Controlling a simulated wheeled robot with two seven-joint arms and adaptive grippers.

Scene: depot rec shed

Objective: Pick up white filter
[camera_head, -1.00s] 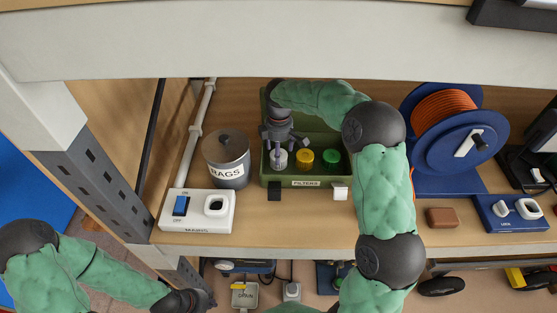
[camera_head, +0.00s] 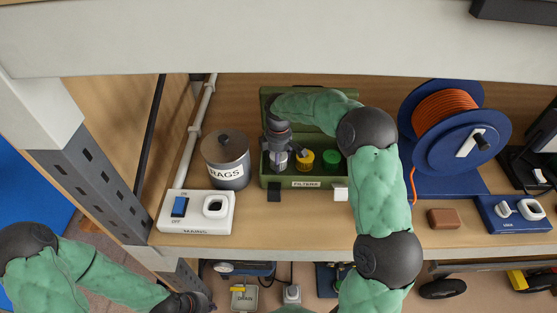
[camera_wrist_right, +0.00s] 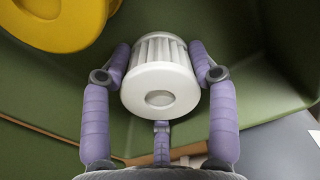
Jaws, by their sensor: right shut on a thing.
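The white filter (camera_wrist_right: 160,75) is a ribbed cylinder with a round hole in its end. In the right wrist view the purple fingers of my right gripper (camera_wrist_right: 162,85) are around it and shut on it. In the head view the white filter (camera_head: 281,164) shows partly below my right gripper (camera_head: 277,150), at the left in the green FILTERS box (camera_head: 307,184). I cannot tell whether it touches the box floor. My left gripper (camera_head: 190,302) is low at the left, below the shelf; its fingers are too unclear to read.
A yellow filter (camera_head: 304,159) and a green filter (camera_head: 331,158) stand to the right in the box. A RAGS tin (camera_head: 227,165) is left of it. A white MAINS switch panel (camera_head: 197,224) and a blue cable reel (camera_head: 476,150) flank the shelf.

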